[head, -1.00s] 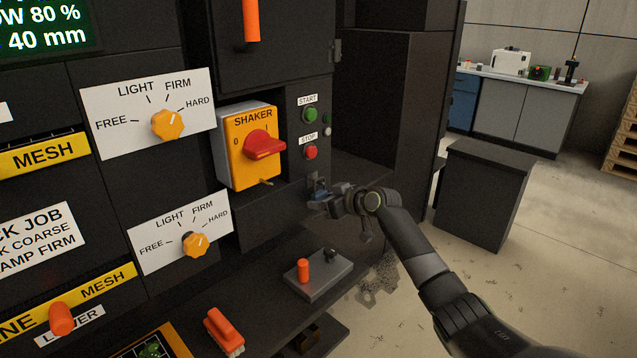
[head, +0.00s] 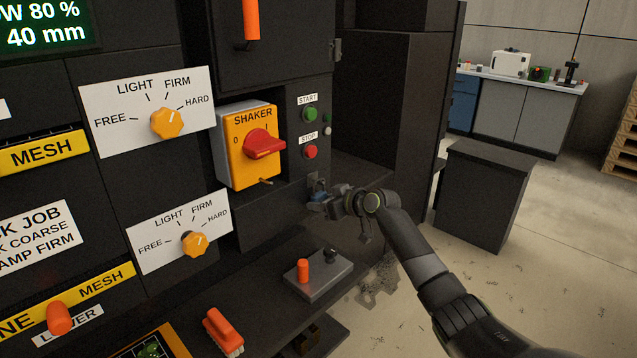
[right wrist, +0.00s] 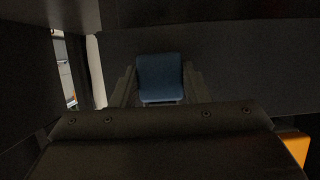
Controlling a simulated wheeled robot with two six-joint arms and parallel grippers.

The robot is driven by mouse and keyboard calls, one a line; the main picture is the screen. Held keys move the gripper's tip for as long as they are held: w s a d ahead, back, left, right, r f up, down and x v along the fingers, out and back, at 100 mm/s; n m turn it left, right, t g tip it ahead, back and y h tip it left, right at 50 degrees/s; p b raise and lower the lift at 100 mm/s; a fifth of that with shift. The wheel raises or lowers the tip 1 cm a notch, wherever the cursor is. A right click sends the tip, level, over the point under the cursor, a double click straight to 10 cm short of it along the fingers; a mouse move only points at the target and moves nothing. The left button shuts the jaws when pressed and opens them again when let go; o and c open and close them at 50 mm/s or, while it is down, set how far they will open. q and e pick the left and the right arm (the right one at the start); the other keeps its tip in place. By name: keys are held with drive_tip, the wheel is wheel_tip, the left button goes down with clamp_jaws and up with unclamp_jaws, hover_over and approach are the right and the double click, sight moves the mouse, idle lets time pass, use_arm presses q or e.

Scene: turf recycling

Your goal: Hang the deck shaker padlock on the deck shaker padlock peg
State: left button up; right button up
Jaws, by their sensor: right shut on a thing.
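The blue deck shaker padlock (right wrist: 160,77) sits between the two fingers of my right gripper (right wrist: 158,88) in the right wrist view. In the head view the padlock (head: 318,197) shows small at the tips of my right gripper (head: 325,200), close to the dark panel below the STOP button. My right gripper is shut on it. The padlock's shackle and the peg are too small and dark there to tell whether they touch. The yellow SHAKER switch box (head: 250,148) with its red handle is left of the gripper. My left gripper is not in view.
Green START (head: 310,115) and red STOP (head: 310,152) buttons are above the gripper. A grey control box (head: 320,277) with an orange knob stands on the ledge below. An orange brush (head: 222,332) lies nearer. Open floor is to the right.

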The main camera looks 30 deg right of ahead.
drive_tip(key=o, duration=1.1)
drive_tip(key=v, duration=1.7)
drive_tip(key=shift+r, duration=0.15)
